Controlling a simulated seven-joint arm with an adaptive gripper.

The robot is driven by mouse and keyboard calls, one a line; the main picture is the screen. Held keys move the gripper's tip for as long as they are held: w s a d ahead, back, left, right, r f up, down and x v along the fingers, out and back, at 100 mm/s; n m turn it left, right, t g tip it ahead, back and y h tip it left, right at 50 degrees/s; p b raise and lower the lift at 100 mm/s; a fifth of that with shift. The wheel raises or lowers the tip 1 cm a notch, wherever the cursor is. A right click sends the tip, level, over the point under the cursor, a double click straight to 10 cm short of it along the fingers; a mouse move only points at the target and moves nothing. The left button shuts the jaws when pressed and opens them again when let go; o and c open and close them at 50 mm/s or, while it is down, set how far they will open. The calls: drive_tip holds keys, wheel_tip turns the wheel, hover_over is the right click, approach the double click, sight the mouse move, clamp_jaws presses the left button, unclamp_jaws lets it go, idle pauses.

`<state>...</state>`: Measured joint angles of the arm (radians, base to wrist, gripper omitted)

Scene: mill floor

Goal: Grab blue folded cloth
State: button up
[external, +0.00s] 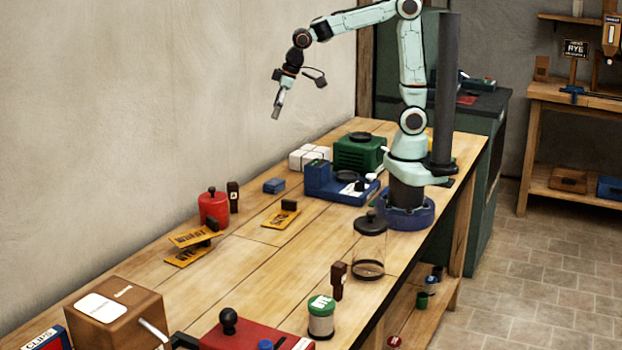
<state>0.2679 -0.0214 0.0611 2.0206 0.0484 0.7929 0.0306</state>
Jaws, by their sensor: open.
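A small blue block-shaped item (274,186), which looks like the folded cloth, lies on the wooden table (225,285) near its back edge by the wall. It is too small to make out folds. My gripper (277,112) hangs in the air well above the table, roughly over the blue item in the picture, pointing down. It is open and empty, with clear space between it and the cloth. Its fingers are seen nearly edge-on.
A blue scale-like device (335,188), a green box (360,153) and a white bundle (309,157) stand right of the cloth. A red canister (213,207) and dark stamp (233,197) stand left. Yellow tags (281,219) lie in front. A glass jar (369,250) stands near the front edge.

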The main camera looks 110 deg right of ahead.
drive_tip(key=w+d+f+m+g, duration=0.1)
drive_tip(key=w+d+f+m, duration=0.25)
drive_tip(key=d+f, duration=0.6)
drive_tip(key=m+g+y, duration=0.1)
drive_tip(key=m+g, duration=0.2)
drive_tip(key=m, duration=0.1)
hover_over(274, 181)
drive_tip(key=shift+n, duration=0.25)
wheel_tip(274, 181, down, 13)
drive_tip(key=shift+r, duration=0.15)
wheel_tip(274, 181, down, 6)
drive_tip(key=shift+f, duration=0.15)
drive_tip(key=c, duration=1.2)
